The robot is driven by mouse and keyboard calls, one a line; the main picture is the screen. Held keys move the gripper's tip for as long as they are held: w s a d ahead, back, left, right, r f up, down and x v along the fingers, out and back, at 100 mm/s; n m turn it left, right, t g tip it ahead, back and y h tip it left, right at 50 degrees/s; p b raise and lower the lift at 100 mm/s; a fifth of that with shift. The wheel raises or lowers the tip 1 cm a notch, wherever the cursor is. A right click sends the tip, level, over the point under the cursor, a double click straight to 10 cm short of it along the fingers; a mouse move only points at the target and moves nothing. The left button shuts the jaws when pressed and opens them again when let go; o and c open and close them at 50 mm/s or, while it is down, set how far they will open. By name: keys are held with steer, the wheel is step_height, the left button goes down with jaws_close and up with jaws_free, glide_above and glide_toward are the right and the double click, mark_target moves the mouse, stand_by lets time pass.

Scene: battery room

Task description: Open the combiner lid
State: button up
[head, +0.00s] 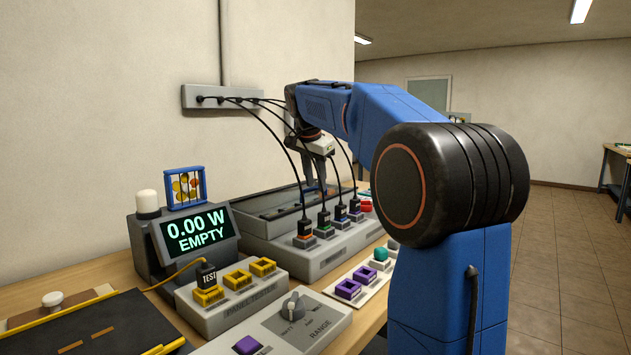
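The combiner appears to be the long grey box (322,258) on the bench, with several black plugs in coloured sockets along its front. Behind the sockets is a long, dark, framed section (262,208); I cannot tell whether this is the lid or an open recess. My gripper (318,188) points down over the far part of this box, behind the cables. Its fingers are small and partly hidden by cables, so their gap and any contact with the box are unclear. My blue arm covers the box's right end.
Black cables hang from a grey wall strip (215,97) to the plugs, close around my gripper. A display (195,232) reads 0.00 W EMPTY. A panel tester (232,303) and a range-knob box (290,330) stand in front. Open floor lies right.

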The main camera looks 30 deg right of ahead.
jaws_close()
